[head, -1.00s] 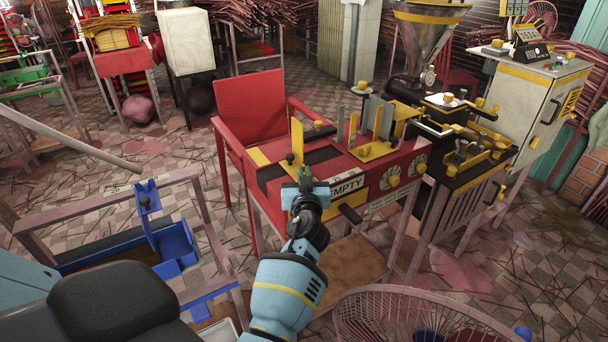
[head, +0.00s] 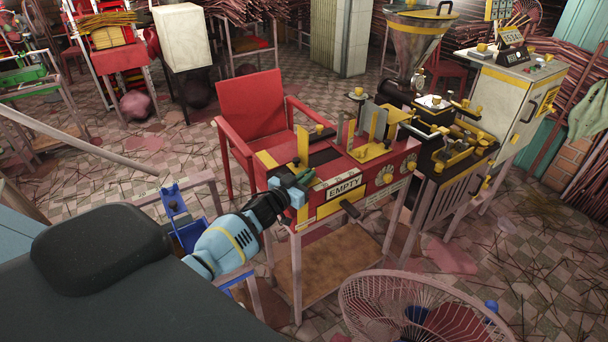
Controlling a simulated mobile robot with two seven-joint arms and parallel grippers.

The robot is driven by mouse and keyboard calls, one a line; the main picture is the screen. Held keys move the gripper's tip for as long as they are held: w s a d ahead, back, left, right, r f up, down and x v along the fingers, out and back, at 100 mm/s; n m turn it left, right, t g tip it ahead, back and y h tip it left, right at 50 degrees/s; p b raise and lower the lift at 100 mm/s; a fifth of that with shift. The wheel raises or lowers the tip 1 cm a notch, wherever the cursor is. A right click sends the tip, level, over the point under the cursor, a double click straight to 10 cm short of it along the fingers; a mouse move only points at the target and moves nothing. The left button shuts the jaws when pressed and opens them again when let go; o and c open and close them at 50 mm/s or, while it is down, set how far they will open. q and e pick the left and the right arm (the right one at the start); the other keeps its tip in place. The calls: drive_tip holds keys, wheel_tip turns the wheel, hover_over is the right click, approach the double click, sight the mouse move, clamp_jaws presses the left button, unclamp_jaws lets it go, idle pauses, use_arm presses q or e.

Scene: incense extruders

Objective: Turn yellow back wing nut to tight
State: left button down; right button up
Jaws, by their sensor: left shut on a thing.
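My left gripper (head: 304,178) reaches in from the left to the near-left end of the red bench (head: 326,172). It is shut on a small part beside the foot of a yellow upright plate (head: 303,146); the fingers hide most of that part. A small dark knob (head: 293,161) shows just above the fingers, by the plate. I cannot tell whether the held part is the back wing nut. Several yellow knobs and handles (head: 480,144) sit on the black machine (head: 440,165) to the right. My right gripper is not in view.
A red chair (head: 252,110) stands behind the bench. A wire fan cage (head: 420,308) is at the front right and a blue holder (head: 187,235) is left of my arm. A grey control cabinet (head: 507,95) stands at the right. Open tiled floor lies at the lower right.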

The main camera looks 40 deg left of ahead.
use_arm(q)
drive_tip(key=shift+a+m+g+h, duration=0.15)
drive_tip(key=shift+m+h, duration=0.35)
drive_tip(key=shift+h, duration=0.3)
drive_tip(key=shift+a+m+g+h, duration=0.15)
drive_tip(key=shift+m+h, duration=0.35)
drive_tip(key=shift+h, duration=0.3)
drive_tip(key=shift+w+b, duration=0.1)
drive_tip(key=shift+b, duration=0.2)
drive_tip(key=shift+r+h, duration=0.1)
drive_tip(key=shift+h, duration=0.2)
drive_tip(key=c, duration=1.6)
unclamp_jaws()
drive_tip(key=shift+d, duration=0.1)
